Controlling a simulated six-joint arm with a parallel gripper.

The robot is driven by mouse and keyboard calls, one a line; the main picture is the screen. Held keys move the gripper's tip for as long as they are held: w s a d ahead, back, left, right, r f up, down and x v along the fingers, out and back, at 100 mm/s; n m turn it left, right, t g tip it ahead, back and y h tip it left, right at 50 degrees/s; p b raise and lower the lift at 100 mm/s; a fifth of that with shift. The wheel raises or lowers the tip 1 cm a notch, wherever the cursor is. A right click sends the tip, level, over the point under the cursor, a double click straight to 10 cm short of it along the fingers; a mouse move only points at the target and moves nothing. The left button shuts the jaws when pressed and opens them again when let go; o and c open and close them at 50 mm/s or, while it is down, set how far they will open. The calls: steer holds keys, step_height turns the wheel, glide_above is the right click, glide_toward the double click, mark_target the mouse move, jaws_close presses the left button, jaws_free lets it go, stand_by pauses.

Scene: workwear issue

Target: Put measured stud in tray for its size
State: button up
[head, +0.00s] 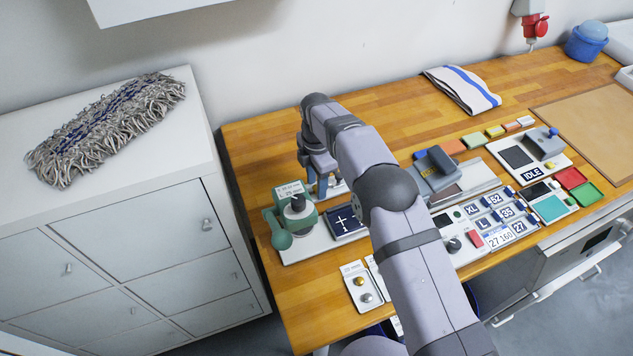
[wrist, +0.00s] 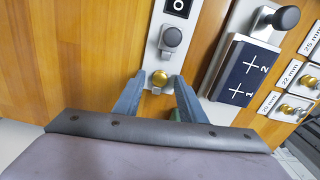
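A brass stud (wrist: 159,78) sits on a white plate (wrist: 152,58) below a grey knob in the wrist view. My gripper (wrist: 160,84) is open, with one finger on each side of the stud and gaps between. In the head view my gripper (head: 323,190) is low at the bench's left end, and the stud cannot be made out there. At the right of the wrist view are trays marked 20 mm (wrist: 268,102), 22 mm (wrist: 291,72) and 25 mm (wrist: 313,40), with brass and silver studs in the two nearer ones. One tray (head: 352,294) shows in the head view, partly beside my arm.
A dark blue board (wrist: 240,70) with two crosses, marked 1 and 2, lies between the plate and trays. A grey knob (wrist: 172,37) and a display reading 0 (wrist: 178,6) are above the stud. A green device (head: 296,208) stands close to my gripper.

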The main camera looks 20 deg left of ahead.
steer(key=r+b, duration=0.3)
steer(key=r, duration=0.4)
steer(key=shift+d+r, duration=0.2)
steer(key=shift+w+d, duration=0.1)
steer(key=s+d+r+m, duration=0.1)
steer(key=d+m, duration=0.6)
steer(key=d, duration=0.4)
steer(key=s+d+r+m, duration=0.1)
steer(key=d+r+m, duration=0.1)
steer(key=d+m, duration=0.7)
steer(key=s+d+f+m, duration=0.2)
steer(key=s+d+m, duration=0.4)
steer(key=s+d, duration=0.3)
steer(key=s+d+f+m, duration=0.3)
steer(key=s+d+m, duration=0.3)
steer(key=s+d, duration=0.2)
steer(key=shift+s+d, duration=0.35)
steer(key=shift+s, duration=0.85)
steer(key=shift+o, duration=0.7)
steer(key=shift+s+f, duration=0.15)
steer(key=shift+s, duration=0.05)
